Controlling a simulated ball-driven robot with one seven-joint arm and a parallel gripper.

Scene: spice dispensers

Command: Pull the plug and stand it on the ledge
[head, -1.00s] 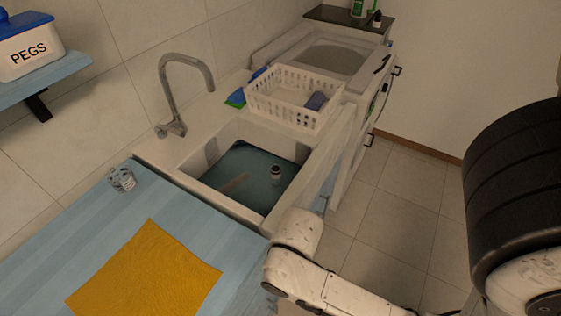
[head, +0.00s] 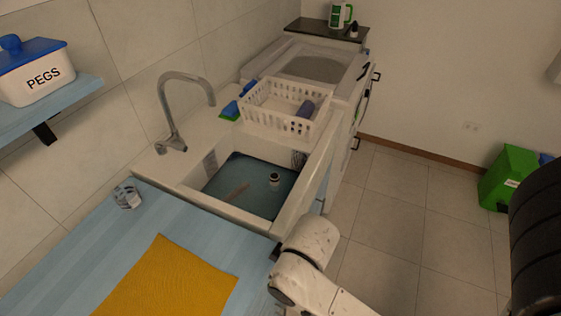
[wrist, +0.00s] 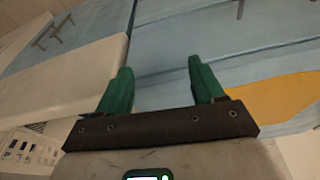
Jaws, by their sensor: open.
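The plug (head: 274,180) shows as a small upright piece with a pale top and dark body, in the water of the sink (head: 214,213). The sink's pale rim (head: 309,185) runs around the basin. I cannot tell which surface is the ledge. My gripper (wrist: 160,88) shows in the wrist view with its two green fingers apart and nothing between them. It faces the blue cabinet fronts and is away from the plug. In the head view my arm is at the lower right, in front of the counter, and the gripper is hidden.
A tap (head: 178,105) stands behind the basin. A white basket (head: 283,112) sits beyond it. A glass (head: 128,197) and a yellow cloth (head: 170,280) lie on the blue counter (head: 70,268). A green box (head: 507,178) stands on the right. The tiled floor (head: 395,195) is clear.

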